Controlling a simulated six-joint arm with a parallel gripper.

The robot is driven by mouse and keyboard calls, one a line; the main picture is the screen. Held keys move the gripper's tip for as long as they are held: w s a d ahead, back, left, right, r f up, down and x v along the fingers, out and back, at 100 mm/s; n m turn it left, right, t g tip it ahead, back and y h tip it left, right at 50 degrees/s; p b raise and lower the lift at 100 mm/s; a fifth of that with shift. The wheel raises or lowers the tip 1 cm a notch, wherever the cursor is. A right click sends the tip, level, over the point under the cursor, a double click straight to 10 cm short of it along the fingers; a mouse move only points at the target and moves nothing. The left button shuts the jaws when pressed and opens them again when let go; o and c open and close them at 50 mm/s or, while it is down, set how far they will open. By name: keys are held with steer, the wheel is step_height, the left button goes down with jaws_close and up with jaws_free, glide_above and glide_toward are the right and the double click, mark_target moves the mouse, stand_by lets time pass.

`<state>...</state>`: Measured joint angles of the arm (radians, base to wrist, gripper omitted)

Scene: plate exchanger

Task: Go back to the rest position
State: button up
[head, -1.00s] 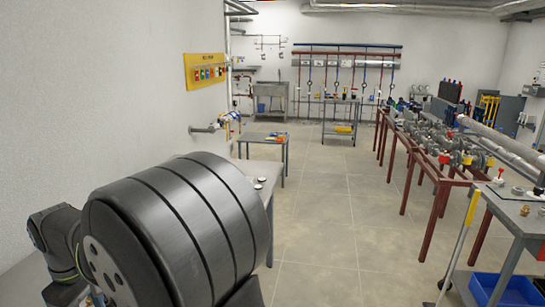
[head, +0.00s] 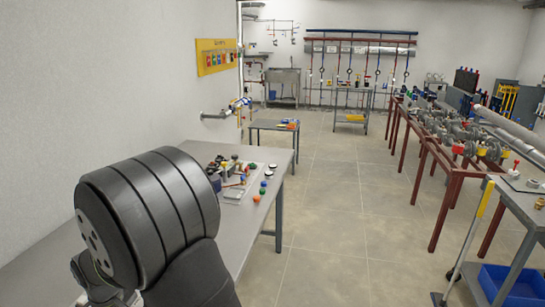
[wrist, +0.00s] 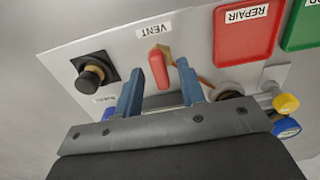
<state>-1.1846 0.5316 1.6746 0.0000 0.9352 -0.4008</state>
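My gripper (wrist: 158,80) shows in the wrist view with two blue fingers spread apart, and nothing is held between them. Beyond the fingertips is a light panel (wrist: 115,58) with a red VENT handle (wrist: 158,68) that appears between the fingers; I cannot tell the exact gap. A black knob (wrist: 90,79) on the panel is to the left. In the head view my arm's dark rounded link fills the lower left, and the gripper is not seen there.
A cart (head: 515,215) stands at right. The floor between is open.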

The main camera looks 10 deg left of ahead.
steer(key=shift+r, duration=0.1)
step_height(320, 180, up, 17)
step_height(320, 180, down, 17)
steer(key=shift+f, duration=0.1)
steer(key=shift+m, duration=0.3)
steer(key=m, duration=0.4)
steer(key=shift+m, duration=2.6)
